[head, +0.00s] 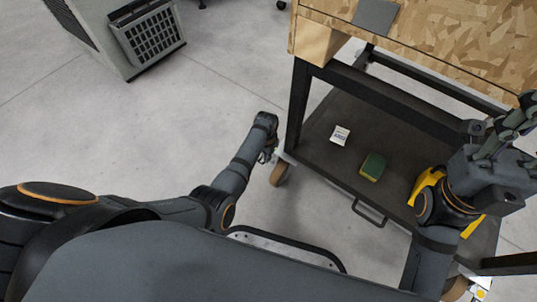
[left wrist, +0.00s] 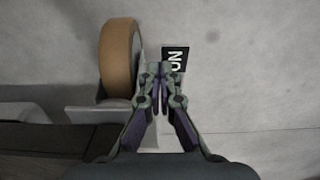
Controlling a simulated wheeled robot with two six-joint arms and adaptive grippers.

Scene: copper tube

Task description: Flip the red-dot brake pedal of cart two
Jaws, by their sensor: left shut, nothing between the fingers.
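A tan caster wheel (head: 280,173) stands under the near-left corner of the cart (head: 335,170). It also shows large in the left wrist view (left wrist: 119,55). A black tag with white letters (left wrist: 177,58), apparently part of ON, shows just right of the wheel; I cannot tell whether it belongs to the brake pedal. No red dot is visible. My left gripper (head: 267,156) is low beside this caster. In the left wrist view its fingertips (left wrist: 160,69) are together and empty, in front of the tag; contact is unclear. My right gripper (head: 510,127) is at the right edge, its opening unclear.
The cart's lower shelf holds a white labelled box (head: 340,135) and a green-and-yellow sponge (head: 373,167). A yellow object (head: 426,184) is partly behind my right arm. A yellow dot (head: 482,294) shows near the right caster (head: 456,288). Open floor lies left of the cart.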

